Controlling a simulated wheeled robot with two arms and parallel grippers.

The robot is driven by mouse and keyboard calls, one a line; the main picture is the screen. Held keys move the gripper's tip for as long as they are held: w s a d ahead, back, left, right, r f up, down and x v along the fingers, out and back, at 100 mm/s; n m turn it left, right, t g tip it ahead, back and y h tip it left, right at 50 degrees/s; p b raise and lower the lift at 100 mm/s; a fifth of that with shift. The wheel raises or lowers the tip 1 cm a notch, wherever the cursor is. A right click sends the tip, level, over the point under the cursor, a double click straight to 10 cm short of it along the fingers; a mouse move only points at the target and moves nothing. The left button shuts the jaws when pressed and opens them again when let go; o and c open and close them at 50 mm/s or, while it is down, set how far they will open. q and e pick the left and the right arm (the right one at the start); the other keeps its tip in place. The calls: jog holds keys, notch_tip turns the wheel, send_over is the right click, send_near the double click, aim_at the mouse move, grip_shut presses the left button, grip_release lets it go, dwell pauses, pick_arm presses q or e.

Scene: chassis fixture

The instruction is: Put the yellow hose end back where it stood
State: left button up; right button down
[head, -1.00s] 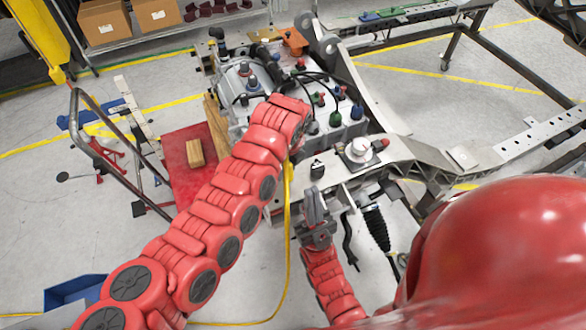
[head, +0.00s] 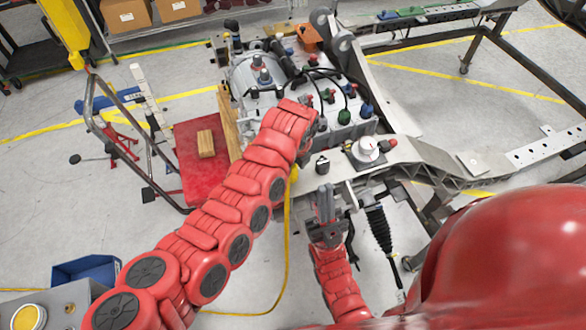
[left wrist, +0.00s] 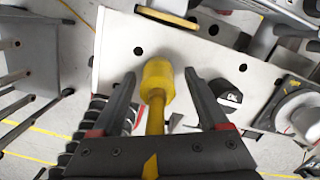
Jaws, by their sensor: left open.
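The yellow hose end (left wrist: 158,82) is a thick yellow cylinder on a narrower stem in the left wrist view. It lies between the spread fingers of my left gripper (left wrist: 158,88), with a visible gap on each side. In the head view my left gripper is hidden behind the end of my red left arm. The yellow hose (head: 287,235) hangs below that spot and curves to the floor. My right gripper (head: 325,205) points up in front of the chassis, and the gap between its fingers is unclear.
The grey chassis frame (head: 440,160) carries an engine block with dark hoses. A white round cap (head: 368,149) sits on its near plate. A red platform (head: 192,175) with a wooden block (head: 206,144) stands left. A blue bin (head: 87,270) is on the floor at lower left.

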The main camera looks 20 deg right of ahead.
aim_at(295, 167)
pick_arm(q)
jog(key=shift+r, duration=0.1)
jog(key=shift+r, duration=0.3)
jog(key=r+b, duration=0.1)
jog(key=r, duration=0.2)
jog(key=r+b, duration=0.1)
jog(key=r, duration=0.2)
jog(key=s+r+b, duration=0.1)
jog(key=r+b, duration=0.1)
jog(key=r, duration=0.2)
jog(key=shift+d+r, duration=0.1)
jog(key=shift+d, duration=0.1)
jog(key=shift+s+r, duration=0.2)
jog(key=shift+r, duration=0.4)
